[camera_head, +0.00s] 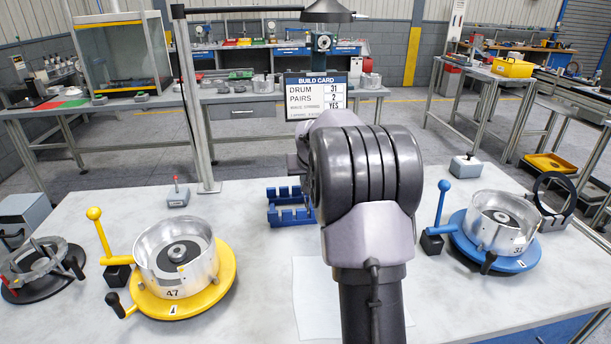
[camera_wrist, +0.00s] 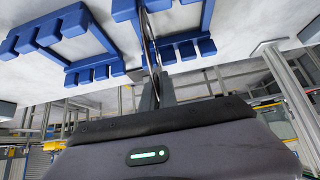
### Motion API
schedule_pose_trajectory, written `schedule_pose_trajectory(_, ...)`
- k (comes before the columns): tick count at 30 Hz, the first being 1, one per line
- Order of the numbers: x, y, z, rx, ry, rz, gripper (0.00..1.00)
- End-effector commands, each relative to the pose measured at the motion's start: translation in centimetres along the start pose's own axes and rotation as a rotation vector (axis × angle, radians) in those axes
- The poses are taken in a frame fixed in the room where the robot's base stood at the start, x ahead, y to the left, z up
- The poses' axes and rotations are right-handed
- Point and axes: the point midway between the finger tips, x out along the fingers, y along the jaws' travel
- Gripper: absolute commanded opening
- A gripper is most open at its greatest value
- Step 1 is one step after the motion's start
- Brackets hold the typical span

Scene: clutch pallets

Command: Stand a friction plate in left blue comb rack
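A blue comb rack (camera_head: 292,217) stands on the white table in the head view, just left of my arm and partly hidden by it. The wrist view, tilted over, shows two blue comb frames, one at left (camera_wrist: 84,55) and one at right (camera_wrist: 207,20); I cannot tell which is the left rack. My gripper (camera_wrist: 152,82) is shut on a thin plate (camera_wrist: 150,40), seen edge-on, near the gap between the frames. Whether the plate touches a rack is unclear. In the head view my arm hides the gripper and plate.
A steel drum marked 47 (camera_head: 173,290) sits on a yellow base at left. A drum marked 31 (camera_head: 490,235) sits on a blue base at right. Both have ball-topped levers. A build card (camera_head: 315,95) reads DRUM 31, PAIRS 2. A pale sheet (camera_head: 312,300) lies beside my arm.

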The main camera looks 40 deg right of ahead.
Motion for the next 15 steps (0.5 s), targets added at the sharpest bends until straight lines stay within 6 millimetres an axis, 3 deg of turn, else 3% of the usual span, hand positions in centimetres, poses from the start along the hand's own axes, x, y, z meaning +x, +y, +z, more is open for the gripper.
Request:
schedule_pose_trajectory(6, -0.04, 0.0, -0.05, 0.0, 0.001, 0.0, 0.0)
schedule_pose_trajectory(10, -0.04, 0.01, -0.05, 0.0, 0.001, 0.0, 0.28)
schedule_pose_trajectory(15, -0.03, 0.0, -0.04, 0.0, 0.0, 0.0, 0.28)
